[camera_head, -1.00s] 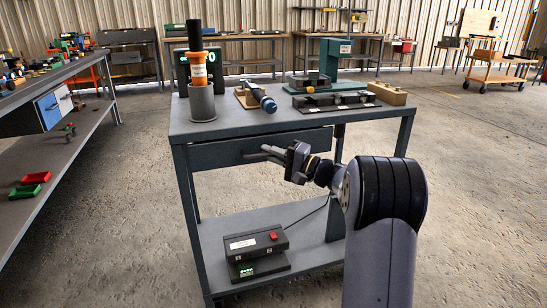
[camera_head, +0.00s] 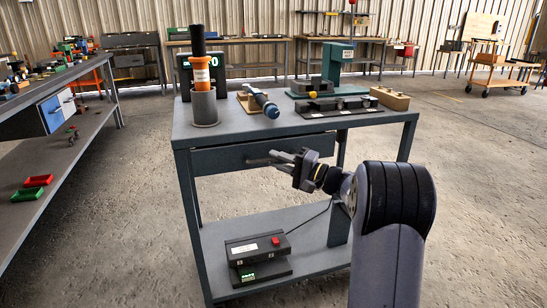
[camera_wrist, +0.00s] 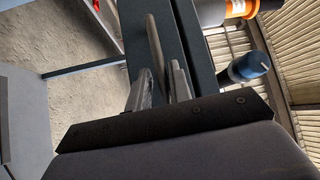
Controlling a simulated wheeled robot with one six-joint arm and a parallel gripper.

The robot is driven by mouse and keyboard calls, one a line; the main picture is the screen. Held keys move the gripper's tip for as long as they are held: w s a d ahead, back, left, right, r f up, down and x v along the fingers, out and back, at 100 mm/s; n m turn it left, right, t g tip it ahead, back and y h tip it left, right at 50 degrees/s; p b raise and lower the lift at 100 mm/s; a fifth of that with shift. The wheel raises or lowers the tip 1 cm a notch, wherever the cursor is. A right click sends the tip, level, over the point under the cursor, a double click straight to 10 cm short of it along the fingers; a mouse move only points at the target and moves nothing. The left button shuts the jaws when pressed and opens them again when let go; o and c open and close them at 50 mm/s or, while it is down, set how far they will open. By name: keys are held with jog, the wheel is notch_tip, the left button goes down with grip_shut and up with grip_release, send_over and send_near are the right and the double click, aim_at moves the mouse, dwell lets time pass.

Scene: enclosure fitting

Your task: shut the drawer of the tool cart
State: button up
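The tool cart (camera_head: 300,125) is a dark grey cart with a flat top and a lower shelf. Its drawer (camera_head: 225,161) has a dark grey front just under the top; how far it stands out is hard to tell. My gripper (camera_head: 274,159) is at the drawer front, near its middle, and hides much of the handle. In the wrist view the grey bar handle (camera_wrist: 153,40) reaches between my two fingers. The fingers stand apart on either side of it, and I see no clear grip on it. The drawer front also shows there as a dark band (camera_wrist: 180,35).
On the cart top stand a grey cup (camera_head: 204,108) holding an orange-and-black tool, a blue-ended tool (camera_head: 266,104), a green press (camera_head: 330,70) and a wooden block (camera_head: 389,97). A black box with a red button (camera_head: 257,250) sits on the shelf. A workbench (camera_head: 80,75) stands left.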

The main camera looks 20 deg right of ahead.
jog(key=r+p+v, duration=0.1)
jog(key=v, duration=0.8)
jog(key=shift+f, duration=0.3)
jog(key=b+x, duration=0.1)
jog(key=x, duration=0.9)
jog(key=shift+w+a+f+b, duration=0.1)
jog(key=shift+w+a+b, duration=0.1)
jog(key=shift+a+b, duration=0.2)
jog(key=shift+s+d, duration=0.1)
jog(key=shift+s, duration=0.55)
